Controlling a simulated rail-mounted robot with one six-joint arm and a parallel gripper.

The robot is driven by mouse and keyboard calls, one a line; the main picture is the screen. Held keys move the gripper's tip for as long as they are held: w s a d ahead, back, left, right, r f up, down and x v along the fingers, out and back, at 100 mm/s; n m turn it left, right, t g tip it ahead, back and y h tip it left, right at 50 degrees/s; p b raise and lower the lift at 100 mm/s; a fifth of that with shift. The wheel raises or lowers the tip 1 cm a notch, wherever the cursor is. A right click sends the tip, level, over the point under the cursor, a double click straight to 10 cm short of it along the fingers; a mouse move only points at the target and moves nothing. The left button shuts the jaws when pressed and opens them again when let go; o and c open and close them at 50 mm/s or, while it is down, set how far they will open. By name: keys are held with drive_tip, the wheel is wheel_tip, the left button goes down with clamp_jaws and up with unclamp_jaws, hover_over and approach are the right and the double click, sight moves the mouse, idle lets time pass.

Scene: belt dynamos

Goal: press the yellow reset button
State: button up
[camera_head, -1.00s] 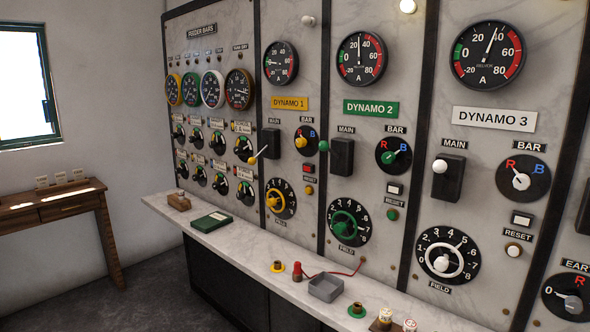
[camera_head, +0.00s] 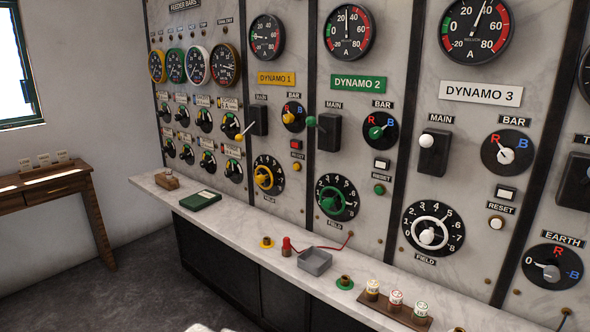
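The yellow reset button (camera_head: 297,167) is a small round knob on the marble panel under the yellow DYNAMO 1 plate (camera_head: 277,79). It sits just below its RESET label, with a red lamp (camera_head: 296,145) above that. The yellow field dial (camera_head: 267,173) is to its left. Nothing covers the button. It is too small to tell whether it is pressed in. My gripper is not in view.
The green reset button (camera_head: 379,190) and white reset button (camera_head: 496,223) are farther right. A ledge (camera_head: 235,222) runs below the panels, bearing a green book (camera_head: 201,199), a grey tray (camera_head: 314,262) and a rack of fuses (camera_head: 395,310). A wooden desk (camera_head: 45,189) stands left.

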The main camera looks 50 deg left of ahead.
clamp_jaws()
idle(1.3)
